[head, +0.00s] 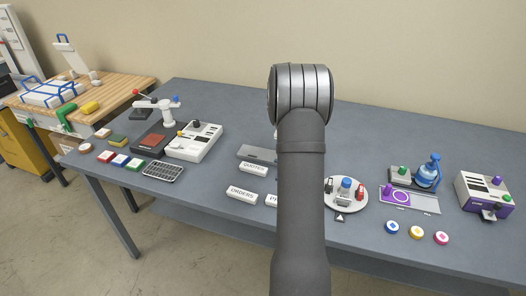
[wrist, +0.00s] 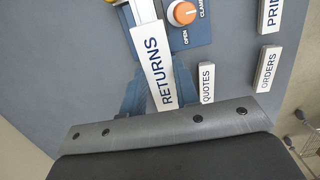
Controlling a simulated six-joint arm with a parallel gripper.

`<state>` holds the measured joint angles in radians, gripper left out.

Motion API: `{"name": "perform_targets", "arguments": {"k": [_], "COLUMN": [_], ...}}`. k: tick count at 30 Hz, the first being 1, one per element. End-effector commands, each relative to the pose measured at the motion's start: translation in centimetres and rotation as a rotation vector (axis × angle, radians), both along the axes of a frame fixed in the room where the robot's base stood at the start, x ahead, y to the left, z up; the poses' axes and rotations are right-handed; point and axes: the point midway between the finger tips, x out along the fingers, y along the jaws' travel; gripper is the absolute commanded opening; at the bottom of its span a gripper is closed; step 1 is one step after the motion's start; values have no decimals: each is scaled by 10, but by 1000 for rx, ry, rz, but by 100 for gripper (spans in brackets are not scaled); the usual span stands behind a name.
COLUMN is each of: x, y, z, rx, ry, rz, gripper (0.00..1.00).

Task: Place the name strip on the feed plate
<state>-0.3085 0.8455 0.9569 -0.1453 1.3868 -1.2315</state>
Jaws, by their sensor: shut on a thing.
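My gripper (wrist: 159,80) is shut on a white name strip (wrist: 154,55) that reads RETURNS in dark letters. Its blue-grey fingers sit on either side of the strip in the wrist view. The strip's far end lies near a white part (wrist: 143,10) and a blue panel (wrist: 185,35) with an orange knob (wrist: 183,13) marked OPEN and CLAMP. Whether the strip touches anything below cannot be told. In the head view my arm hides the gripper and the strip. I cannot tell for sure which surface is the feed plate.
Other white strips lie beside it: QUOTES (wrist: 207,83), ORDERS (wrist: 267,69) and one starting PRI (wrist: 270,15). In the head view a grey plate (head: 257,153) lies left of my arm, and a round white stand (head: 346,203) is to the right.

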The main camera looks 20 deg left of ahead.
Motion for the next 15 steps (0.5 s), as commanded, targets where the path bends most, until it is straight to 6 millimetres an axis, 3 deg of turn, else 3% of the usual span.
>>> {"name": "perform_targets", "arguments": {"k": [9,15], "x": [10,15], "y": [73,98], "z": [-45,-60], "rx": [-1,0], "ry": [2,0], "rz": [4,2], "gripper": [6,6]}}
